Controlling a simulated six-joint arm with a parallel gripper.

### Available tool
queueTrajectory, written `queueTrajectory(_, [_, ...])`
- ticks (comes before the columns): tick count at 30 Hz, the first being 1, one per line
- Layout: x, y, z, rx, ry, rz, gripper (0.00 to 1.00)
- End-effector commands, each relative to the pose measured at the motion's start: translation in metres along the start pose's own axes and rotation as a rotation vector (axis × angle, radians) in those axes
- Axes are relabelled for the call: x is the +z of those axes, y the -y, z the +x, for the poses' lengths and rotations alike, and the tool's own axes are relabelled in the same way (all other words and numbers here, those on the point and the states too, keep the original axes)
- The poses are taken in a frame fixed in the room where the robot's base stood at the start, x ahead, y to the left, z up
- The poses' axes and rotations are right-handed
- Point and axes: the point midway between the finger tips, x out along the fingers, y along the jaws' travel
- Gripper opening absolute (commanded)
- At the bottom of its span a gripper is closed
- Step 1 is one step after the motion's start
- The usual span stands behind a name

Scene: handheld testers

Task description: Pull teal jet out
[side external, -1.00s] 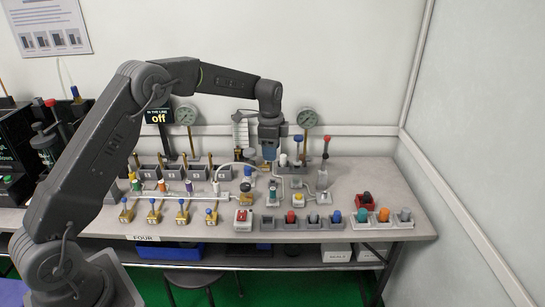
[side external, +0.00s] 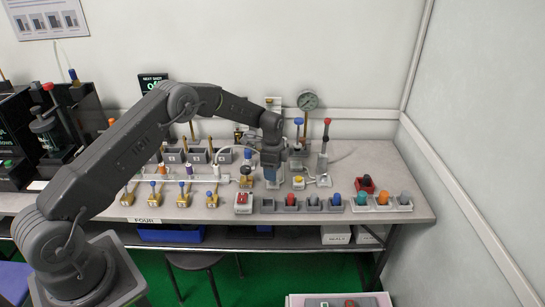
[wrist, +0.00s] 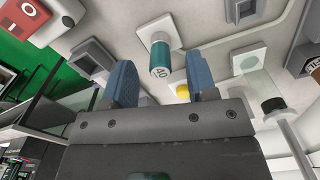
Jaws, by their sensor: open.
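The teal jet (wrist: 161,57) is a short, upright teal cylinder with a pale label at its end, on a white square plate in the wrist view. My gripper (wrist: 161,84) is open, with one blue finger on each side in that view. The jet appears beyond the fingertips and between their lines; I see no finger touching it. In the side external view my gripper (side external: 271,182) is low over the middle of the bench, and it hides the jet there.
A red button box (side external: 243,202) and a row of grey sockets with coloured knobs stand in front. A yellow button (side external: 298,181) and a red-topped lever (side external: 326,123) stand close on the right. A tray (side external: 383,208) holds teal, orange and grey knobs.

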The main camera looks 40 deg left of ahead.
Motion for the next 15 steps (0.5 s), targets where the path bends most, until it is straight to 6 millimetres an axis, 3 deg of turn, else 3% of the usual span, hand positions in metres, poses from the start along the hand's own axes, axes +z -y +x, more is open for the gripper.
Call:
queueTrajectory(6, [0.000,0.000,0.020,0.001,0.000,0.000,0.52])
queueTrajectory(15, [0.000,0.000,0.023,-0.001,0.000,0.000,0.52])
